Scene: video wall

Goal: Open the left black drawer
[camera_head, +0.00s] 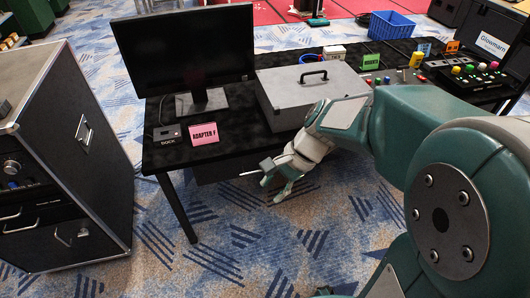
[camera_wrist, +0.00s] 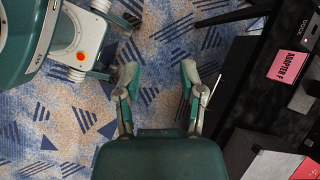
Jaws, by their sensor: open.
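A black drawer (camera_head: 218,170) hangs under the black table, left of my arm; its front is dark and partly hidden by my gripper. A thin pale bar (camera_head: 248,174), which looks like its handle, sticks out beside my gripper (camera_head: 268,182). My gripper is open and empty, in front of the table's underside. In the wrist view, the gripper (camera_wrist: 159,70) has its two fingers wide apart with only carpet between them. The pale bar (camera_wrist: 211,91) lies just outside the right finger, beside the dark drawer side (camera_wrist: 232,95). Whether finger and bar touch, I cannot tell.
The table (camera_head: 240,145) bears a monitor (camera_head: 185,48), a pink card (camera_head: 204,137) and a grey case (camera_head: 300,92). A black cabinet (camera_head: 60,160) with handles stands at left. Patterned carpet is clear between cabinet and table. A table leg (camera_head: 177,208) stands near the front.

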